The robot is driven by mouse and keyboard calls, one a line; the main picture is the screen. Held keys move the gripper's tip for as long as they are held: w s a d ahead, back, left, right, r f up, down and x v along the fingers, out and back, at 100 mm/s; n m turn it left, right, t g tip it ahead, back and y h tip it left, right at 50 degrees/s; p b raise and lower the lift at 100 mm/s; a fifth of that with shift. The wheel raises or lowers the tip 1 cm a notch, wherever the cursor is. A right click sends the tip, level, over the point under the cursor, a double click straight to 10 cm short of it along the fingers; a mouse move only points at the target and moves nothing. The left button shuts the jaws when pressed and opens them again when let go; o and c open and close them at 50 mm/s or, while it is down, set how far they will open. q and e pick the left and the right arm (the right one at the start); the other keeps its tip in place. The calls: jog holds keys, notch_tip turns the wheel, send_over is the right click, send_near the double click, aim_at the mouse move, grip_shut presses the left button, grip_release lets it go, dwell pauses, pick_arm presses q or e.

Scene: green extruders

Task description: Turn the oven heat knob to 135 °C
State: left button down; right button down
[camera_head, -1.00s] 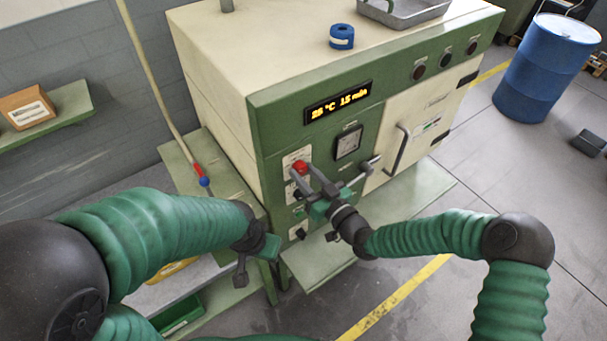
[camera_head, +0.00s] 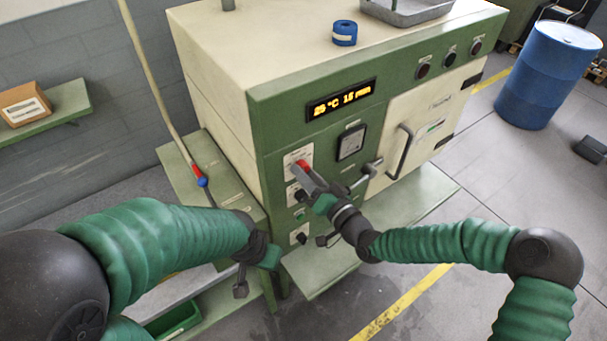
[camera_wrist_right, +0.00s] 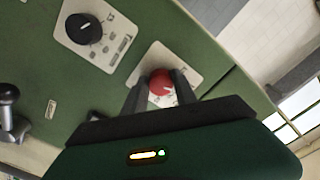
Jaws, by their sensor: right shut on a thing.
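The cream and green oven (camera_head: 225,70) stands ahead, its display (camera_head: 341,99) lit and reading 25 °C 15 min. A red knob (camera_head: 302,165) sits on a white plate at the upper left of the control panel. My right gripper (camera_head: 306,172) is shut on this red knob. The right wrist view shows the red knob (camera_wrist_right: 161,83) between the two fingers (camera_wrist_right: 158,90). A black knob (camera_wrist_right: 84,28) on another white plate is beside it there. My left gripper (camera_head: 256,262) hangs low at the left, away from the panel; its finger opening is unclear.
A door handle (camera_head: 399,152) and a latch lever (camera_head: 371,168) stick out to the right of the panel. A green side table (camera_head: 188,170) with a hose end stands left. Blue tape (camera_head: 344,33) and a metal tray (camera_head: 408,10) lie on top. A blue barrel (camera_head: 547,75) stands right.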

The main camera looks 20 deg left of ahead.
jog(key=shift+d+f, duration=0.1)
jog(key=shift+d, duration=0.05)
jog(key=c, duration=1.2)
grip_release()
jog(key=shift+o, duration=1)
jog(key=shift+d, duration=0.2)
pick_arm(q)
jog(key=shift+d+f+b, duration=0.2)
jog(key=shift+f+b, duration=1.55)
jog(key=shift+b, duration=0.05)
pick_arm(e)
jog(key=v, duration=1.6)
jog(key=shift+s+d, duration=0.25)
jog(key=shift+d, duration=0.1)
